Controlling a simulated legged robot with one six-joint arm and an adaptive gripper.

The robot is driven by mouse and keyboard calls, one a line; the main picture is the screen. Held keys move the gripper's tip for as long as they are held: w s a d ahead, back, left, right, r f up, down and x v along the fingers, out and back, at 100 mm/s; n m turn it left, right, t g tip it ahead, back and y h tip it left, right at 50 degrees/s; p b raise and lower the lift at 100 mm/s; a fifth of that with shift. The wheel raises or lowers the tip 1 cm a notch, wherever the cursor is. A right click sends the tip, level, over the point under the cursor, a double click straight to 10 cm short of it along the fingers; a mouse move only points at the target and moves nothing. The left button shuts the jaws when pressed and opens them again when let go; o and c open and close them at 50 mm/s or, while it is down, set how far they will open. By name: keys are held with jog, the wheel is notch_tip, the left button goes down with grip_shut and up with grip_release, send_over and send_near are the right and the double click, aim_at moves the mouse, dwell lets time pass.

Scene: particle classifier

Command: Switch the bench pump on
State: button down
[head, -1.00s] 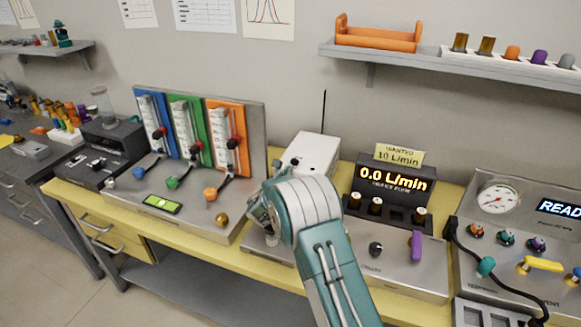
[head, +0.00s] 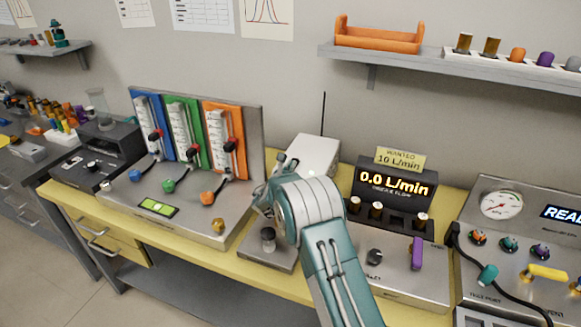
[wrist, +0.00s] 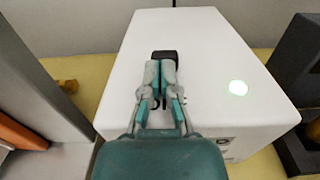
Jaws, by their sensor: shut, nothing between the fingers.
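The bench pump appears to be the white box (head: 315,150), standing behind my arm in the head view. The wrist view shows the top of the white box (wrist: 205,45) with a black switch (wrist: 165,55) and a glowing pale green light (wrist: 237,87) to its right. My gripper (wrist: 161,68) is shut and empty, with its fingertips at the near edge of the switch. They cover part of it, and I cannot tell whether they touch it. In the head view my gripper (head: 277,165) is at the box's left side, partly hidden by my wrist.
A panel with blue, green and orange strips (head: 228,138) stands left of the box. A flow display (head: 395,185) reading 0.0 L/min is on the right, under a 10 L/min card (head: 399,158). A dark knob (head: 268,238) is in front. A thin antenna (head: 323,115) rises behind.

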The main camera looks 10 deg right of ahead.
jog(key=shift+w+d, duration=0.1)
jog(key=shift+d, duration=0.3)
jog(key=shift+s+a, duration=0.3)
jog(key=shift+a, duration=0.2)
jog(key=v, duration=1.1)
jog(key=shift+s, duration=0.2)
jog(key=shift+f, duration=0.1)
jog(key=shift+a, duration=0.1)
